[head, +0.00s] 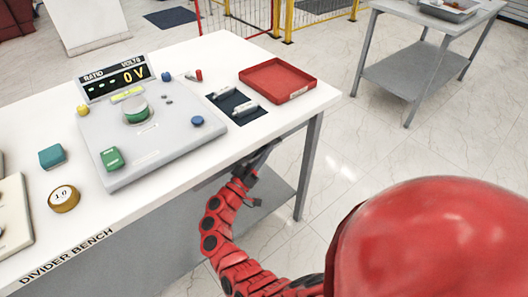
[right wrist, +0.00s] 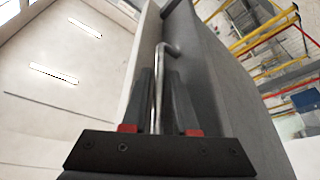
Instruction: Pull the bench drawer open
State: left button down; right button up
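The bench (head: 184,54) has a white top and the label "DIVIDER BENCH" along its front edge. In the head view the drawer front is hard to make out under the top. My right gripper (head: 258,158) is at the bench's front side, just under the top's edge, with its fingertips partly hidden. In the right wrist view, a thin metal bar handle (right wrist: 159,85) stands off a grey panel (right wrist: 200,60). The handle runs between the two dark fingers of my right gripper (right wrist: 160,90), which appear closed against it. My left gripper is not in view.
A grey instrument panel (head: 170,140) with a display reading 0 V, a red tray (head: 275,78) and several small parts stand on the bench. A bench leg (head: 308,168) is right of my gripper.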

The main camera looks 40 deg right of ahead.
grip_shut()
dwell(1.3)
